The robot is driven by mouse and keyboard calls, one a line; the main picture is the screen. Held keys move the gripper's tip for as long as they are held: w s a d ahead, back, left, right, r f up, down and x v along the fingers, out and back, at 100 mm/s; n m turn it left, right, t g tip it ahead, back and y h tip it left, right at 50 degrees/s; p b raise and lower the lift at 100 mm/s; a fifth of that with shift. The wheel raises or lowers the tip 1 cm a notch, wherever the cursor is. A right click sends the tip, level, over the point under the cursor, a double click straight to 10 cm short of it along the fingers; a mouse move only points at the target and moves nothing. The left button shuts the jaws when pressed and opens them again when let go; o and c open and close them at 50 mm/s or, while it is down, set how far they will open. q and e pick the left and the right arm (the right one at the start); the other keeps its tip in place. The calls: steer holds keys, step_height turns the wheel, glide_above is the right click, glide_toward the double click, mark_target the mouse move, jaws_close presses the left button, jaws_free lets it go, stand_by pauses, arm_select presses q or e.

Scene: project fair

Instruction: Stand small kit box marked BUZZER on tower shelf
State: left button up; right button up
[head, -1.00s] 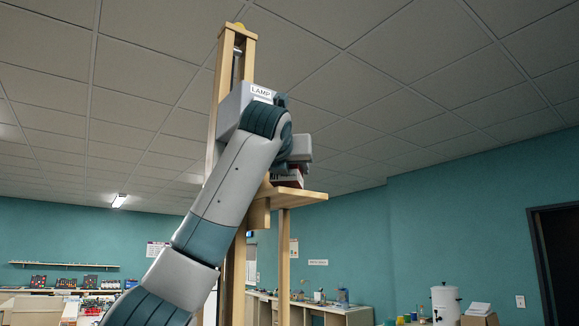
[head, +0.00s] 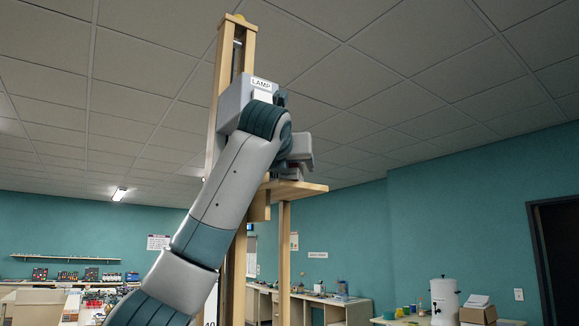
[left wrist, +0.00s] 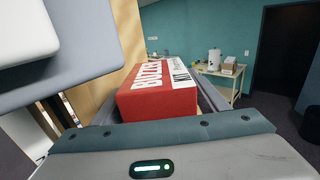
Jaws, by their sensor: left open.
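The red kit box (left wrist: 155,102), with white label panels, lies between my left gripper's fingers in the left wrist view. Its lettering is partly cut off but starts like BUZZER. The left gripper is open, with a finger on each side of the box (left wrist: 150,105). Whether the box's underside touches the shelf is hidden. My right gripper is not in view.
A grey unit marked LAMP (head: 262,84) is on the tower, close behind my left wrist. A wooden post (head: 284,260) stands under the shelf. Side benches (head: 318,300) and a white urn (head: 444,300) are farther back. The air right of the shelf is clear.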

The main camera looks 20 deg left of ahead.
arm_select(q)
steer(key=shift+r, duration=0.15)
steer(key=shift+s+d+b, duration=0.1)
steer(key=shift+s+b, duration=0.25)
steer(key=shift+s, duration=0.1)
steer(key=s+d+b, duration=0.1)
steer(key=s+b, duration=0.3)
steer(key=s, duration=0.7)
steer(key=shift+d+b, duration=0.15)
steer(key=shift+b, duration=0.25)
stand_by(0.9)
